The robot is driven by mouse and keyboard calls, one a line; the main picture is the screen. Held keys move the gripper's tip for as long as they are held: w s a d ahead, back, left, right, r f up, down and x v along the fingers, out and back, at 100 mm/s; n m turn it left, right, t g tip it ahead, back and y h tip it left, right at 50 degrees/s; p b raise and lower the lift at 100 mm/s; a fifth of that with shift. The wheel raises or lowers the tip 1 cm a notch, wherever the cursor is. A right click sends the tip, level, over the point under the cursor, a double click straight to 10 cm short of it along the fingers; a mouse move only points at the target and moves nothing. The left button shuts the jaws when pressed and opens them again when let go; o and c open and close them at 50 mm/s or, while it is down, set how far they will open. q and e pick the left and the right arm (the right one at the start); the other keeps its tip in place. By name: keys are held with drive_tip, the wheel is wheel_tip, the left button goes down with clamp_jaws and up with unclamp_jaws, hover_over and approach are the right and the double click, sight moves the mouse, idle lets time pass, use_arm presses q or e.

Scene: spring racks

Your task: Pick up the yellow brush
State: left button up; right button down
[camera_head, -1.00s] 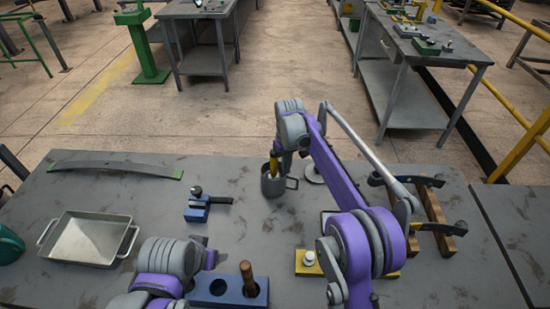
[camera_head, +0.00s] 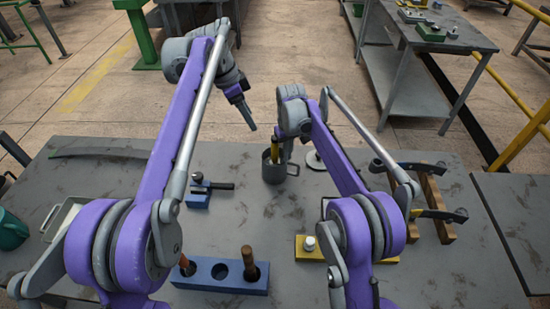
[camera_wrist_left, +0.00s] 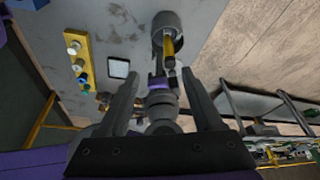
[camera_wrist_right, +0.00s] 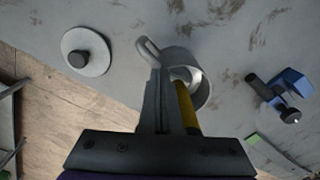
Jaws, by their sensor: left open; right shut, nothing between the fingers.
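The yellow brush (camera_head: 274,152) stands in a grey metal mug (camera_head: 273,171) at the middle of the far part of the table. In the right wrist view its yellow handle (camera_wrist_right: 187,108) passes along the right side of my right gripper (camera_wrist_right: 158,72). That gripper is shut and empty, its tips over the mug's rim by the handle. In the left wrist view the brush (camera_wrist_left: 169,46) rises from the mug (camera_wrist_left: 166,22). My left gripper (camera_head: 249,114) is open and empty, in the air beyond the table's far edge. The brush's lower end is hidden in the mug.
A blue block (camera_head: 215,276) with holes holds upright brown handles at the front. A small blue stand (camera_head: 197,196) lies left of the mug. A yellow block (camera_head: 309,254) and a wooden rack (camera_head: 430,195) with black-handled tools are at right.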

sight(272, 138)
use_arm(q)
drive_tip(key=w+d+f+m, duration=0.1)
drive_tip(key=f, duration=0.1)
drive_tip(key=w+d+f+m, duration=0.1)
drive_tip(key=w+f, duration=0.1)
drive_tip(key=f, duration=0.1)
drive_tip(key=w+d+f+m+h, duration=0.1)
drive_tip(key=d+f, duration=0.1)
drive_tip(key=shift+w+d+f+m+g, duration=0.1)
drive_tip(key=shift+w+f+m+g, duration=0.1)
drive_tip(key=shift+f+m+g, duration=0.15)
drive_tip(key=shift+x, duration=2.8)
drive_tip(key=shift+s, duration=0.15)
drive_tip(key=shift+c, duration=0.3)
clamp_jaws()
